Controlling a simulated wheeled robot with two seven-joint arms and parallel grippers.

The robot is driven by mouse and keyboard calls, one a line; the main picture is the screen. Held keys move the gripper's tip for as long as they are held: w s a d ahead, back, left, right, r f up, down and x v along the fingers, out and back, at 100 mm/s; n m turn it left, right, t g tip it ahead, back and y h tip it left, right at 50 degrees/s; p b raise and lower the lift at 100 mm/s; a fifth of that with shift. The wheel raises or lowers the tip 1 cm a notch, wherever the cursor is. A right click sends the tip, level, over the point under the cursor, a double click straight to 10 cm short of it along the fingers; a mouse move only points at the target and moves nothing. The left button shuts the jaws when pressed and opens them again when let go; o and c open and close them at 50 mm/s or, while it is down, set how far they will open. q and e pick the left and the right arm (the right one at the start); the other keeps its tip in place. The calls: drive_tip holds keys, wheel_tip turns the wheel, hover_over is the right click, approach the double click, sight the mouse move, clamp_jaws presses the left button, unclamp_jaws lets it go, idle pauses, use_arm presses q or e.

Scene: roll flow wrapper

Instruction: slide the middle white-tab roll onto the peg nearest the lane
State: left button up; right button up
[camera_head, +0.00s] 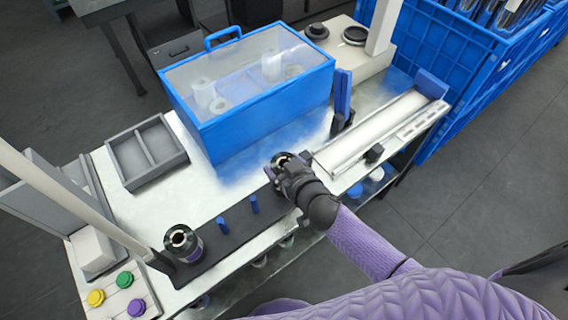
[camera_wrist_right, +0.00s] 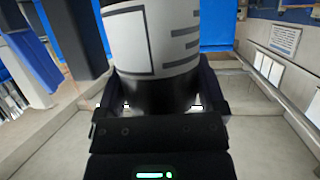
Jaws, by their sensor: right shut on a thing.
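My right gripper (camera_head: 286,170) is shut around a roll (camera_head: 279,158) at the right end of the black strip (camera_head: 232,241). In the right wrist view the roll (camera_wrist_right: 152,38) has a white label with grey bars and a dark lower part, between the fingers (camera_wrist_right: 160,108). Two bare blue pegs (camera_head: 222,225) (camera_head: 254,204) stand on the strip, left of the gripper. A dark roll (camera_head: 182,243) stands at the strip's left end. The lane (camera_head: 368,134) is right of the gripper. Whether a peg is under the held roll is hidden. My left gripper is not in view.
A blue box with a clear lid (camera_head: 245,87) stands behind the strip. A grey divided tray (camera_head: 146,152) is at left, coloured buttons (camera_head: 124,279) at front left. Blue posts (camera_head: 341,93) stand by the lane. Bare tabletop (camera_head: 185,190) lies between tray and strip.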

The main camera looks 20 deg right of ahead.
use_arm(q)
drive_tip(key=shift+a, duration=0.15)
use_arm(e)
drive_tip(key=o, duration=1.3)
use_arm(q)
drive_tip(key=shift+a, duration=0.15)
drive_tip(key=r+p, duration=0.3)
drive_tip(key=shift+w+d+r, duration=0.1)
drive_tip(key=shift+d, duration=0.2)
use_arm(e)
drive_tip(key=v, duration=1)
